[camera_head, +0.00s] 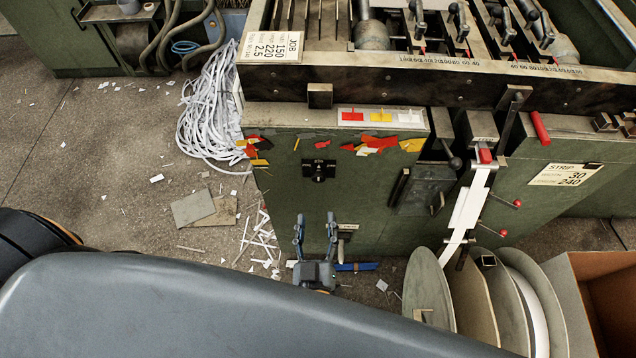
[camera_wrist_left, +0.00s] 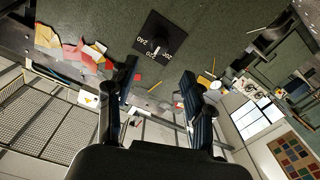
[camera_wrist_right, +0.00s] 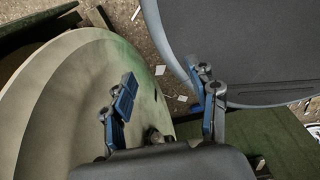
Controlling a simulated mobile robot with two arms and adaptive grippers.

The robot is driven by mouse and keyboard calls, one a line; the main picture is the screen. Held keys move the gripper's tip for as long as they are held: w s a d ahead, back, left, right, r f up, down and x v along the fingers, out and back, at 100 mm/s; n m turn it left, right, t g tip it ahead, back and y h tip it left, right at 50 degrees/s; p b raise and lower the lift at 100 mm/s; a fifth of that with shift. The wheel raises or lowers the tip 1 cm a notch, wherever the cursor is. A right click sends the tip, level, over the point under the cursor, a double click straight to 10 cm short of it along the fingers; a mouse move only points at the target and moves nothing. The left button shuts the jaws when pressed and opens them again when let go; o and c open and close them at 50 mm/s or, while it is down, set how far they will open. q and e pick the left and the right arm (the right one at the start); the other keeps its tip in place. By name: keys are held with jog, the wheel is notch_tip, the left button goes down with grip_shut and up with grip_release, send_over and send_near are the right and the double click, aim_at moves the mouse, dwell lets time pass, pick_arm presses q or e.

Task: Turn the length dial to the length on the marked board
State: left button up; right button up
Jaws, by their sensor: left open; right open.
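The length dial (camera_head: 319,170) seems to be the small black square plate with a knob on the machine's green front panel. A white JOB card (camera_head: 270,47) on the machine top reads 150, 220, 2.5. A STRIP card (camera_head: 566,174) reads 30 and 240. I cannot tell which is the marked board. My right gripper (camera_wrist_right: 162,85) is open and empty.
Large discs (camera_head: 430,287) stand at the lower right, beside an open cardboard box (camera_head: 605,300); a disc (camera_wrist_right: 85,100) is close to my right gripper. Paper strips (camera_head: 210,115) heap on the floor.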

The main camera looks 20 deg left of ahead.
aim_at(319, 181)
pick_arm(q)
jog(key=x, duration=0.9)
jog(key=shift+w+p, duration=0.3)
jog(key=shift+w+a, duration=0.1)
jog(key=shift+w, duration=0.3)
pick_arm(e)
jog(key=shift+r, duration=0.45)
pick_arm(q)
grip_shut()
